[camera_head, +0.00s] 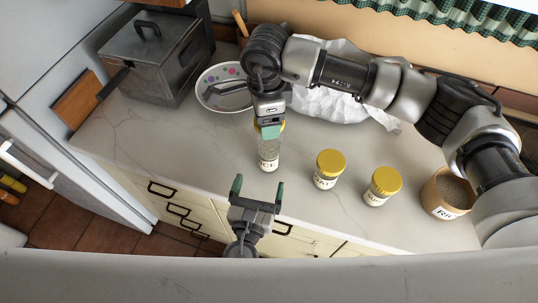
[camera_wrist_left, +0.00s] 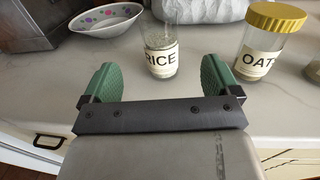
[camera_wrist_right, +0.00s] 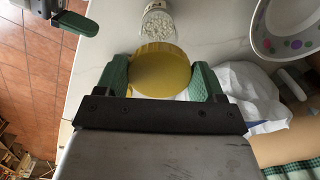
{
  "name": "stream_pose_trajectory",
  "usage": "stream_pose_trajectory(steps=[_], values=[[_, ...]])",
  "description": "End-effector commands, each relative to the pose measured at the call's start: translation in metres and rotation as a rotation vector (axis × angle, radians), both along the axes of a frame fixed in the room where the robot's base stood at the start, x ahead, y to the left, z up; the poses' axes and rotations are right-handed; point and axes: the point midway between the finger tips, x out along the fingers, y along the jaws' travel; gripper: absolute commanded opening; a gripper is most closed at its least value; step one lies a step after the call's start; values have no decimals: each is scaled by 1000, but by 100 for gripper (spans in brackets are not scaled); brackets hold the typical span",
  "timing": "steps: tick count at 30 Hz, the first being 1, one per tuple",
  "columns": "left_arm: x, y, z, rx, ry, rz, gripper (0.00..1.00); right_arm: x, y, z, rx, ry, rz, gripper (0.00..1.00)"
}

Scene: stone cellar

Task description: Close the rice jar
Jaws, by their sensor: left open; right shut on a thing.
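The rice jar (camera_head: 268,156) is a clear glass jar with a white label, standing on the counter near its front edge. In the left wrist view the rice jar (camera_wrist_left: 160,50) has no lid on its visible top. My right gripper (camera_wrist_right: 158,78) is shut on the yellow lid (camera_wrist_right: 160,70), over the jar; how far it is from the rim I cannot tell. In the right wrist view the lid hides part of the jar (camera_wrist_right: 158,24). My left gripper (camera_head: 258,189) is open and empty in front of the jar, low by the counter edge.
Two yellow-lidded jars, the oat jar (camera_head: 328,170) and another (camera_head: 382,186), stand right of the rice jar. Further right is a brown container (camera_head: 446,194). Behind are a dotted bowl (camera_head: 208,90), a white bag (camera_head: 325,108) and a grey metal box (camera_head: 150,65). The counter's left front is clear.

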Motion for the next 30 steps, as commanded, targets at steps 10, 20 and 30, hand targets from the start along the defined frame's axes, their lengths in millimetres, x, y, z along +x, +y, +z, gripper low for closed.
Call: stream_pose_trajectory(steps=[10, 20, 30], values=[[65, -14, 1, -4, -2, 2, 91, 0, 0, 0, 0, 0, 1, 47], [102, -22, 1, -2, -2, 1, 91, 0, 0, 0, 0, 0, 1, 47], [106, -22, 0, -2, 0, 1, 91, 0, 0, 0, 0, 0, 1, 47]])
